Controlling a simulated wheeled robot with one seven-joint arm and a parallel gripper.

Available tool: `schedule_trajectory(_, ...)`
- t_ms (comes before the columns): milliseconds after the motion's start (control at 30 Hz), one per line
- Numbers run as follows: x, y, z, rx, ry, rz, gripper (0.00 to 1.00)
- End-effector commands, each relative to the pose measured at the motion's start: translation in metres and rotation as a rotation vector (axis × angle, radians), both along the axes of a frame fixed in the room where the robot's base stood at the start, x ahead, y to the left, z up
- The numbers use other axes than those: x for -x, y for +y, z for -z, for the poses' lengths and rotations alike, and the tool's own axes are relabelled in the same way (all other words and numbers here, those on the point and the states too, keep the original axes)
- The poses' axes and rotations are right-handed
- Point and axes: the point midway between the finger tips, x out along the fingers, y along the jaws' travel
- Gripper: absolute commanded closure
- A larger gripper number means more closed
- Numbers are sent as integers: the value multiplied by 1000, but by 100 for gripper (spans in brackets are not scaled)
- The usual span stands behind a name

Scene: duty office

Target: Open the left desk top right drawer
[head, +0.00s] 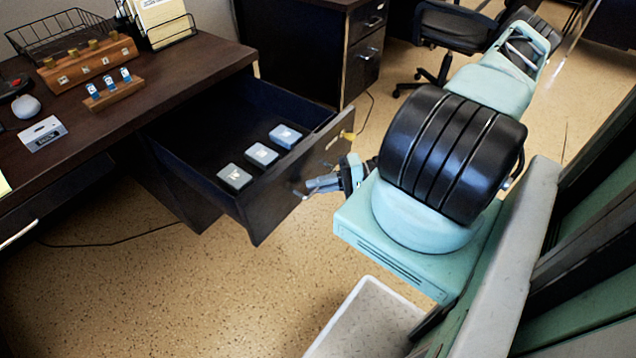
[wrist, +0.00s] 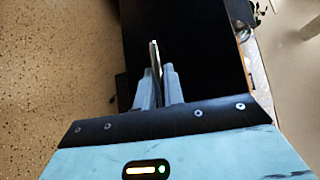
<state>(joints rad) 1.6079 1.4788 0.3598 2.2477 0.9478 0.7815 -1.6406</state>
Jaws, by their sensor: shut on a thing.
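The desk's top right drawer (head: 285,188) stands pulled well out of the dark wooden desk (head: 165,75) in the head view. Several small boxes with pale tops, such as one white-topped box (head: 262,154), lie inside it. My gripper (head: 306,190) is at the outer face of the drawer front. In the wrist view, the two fingers (wrist: 156,85) are closed on the thin metal drawer handle (wrist: 155,58), with the dark drawer front (wrist: 190,40) behind it. Most of the handle is hidden by the fingers.
On the desk stand a wooden stamp rack (head: 90,65), a smaller rack (head: 114,88) and a wire tray (head: 62,35). A second cabinet (head: 335,60) and an office chair (head: 455,35) are behind. A white bin (head: 370,320) stands on the floor below my arm.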

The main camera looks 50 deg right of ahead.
Motion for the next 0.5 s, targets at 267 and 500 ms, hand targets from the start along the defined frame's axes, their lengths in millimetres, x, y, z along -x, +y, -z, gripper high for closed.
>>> schedule_trajectory(267, 0, 0, 0, 1, 1, 0, 69)
schedule_trajectory(500, 1, -2, 0, 2, 1, 1, 69)
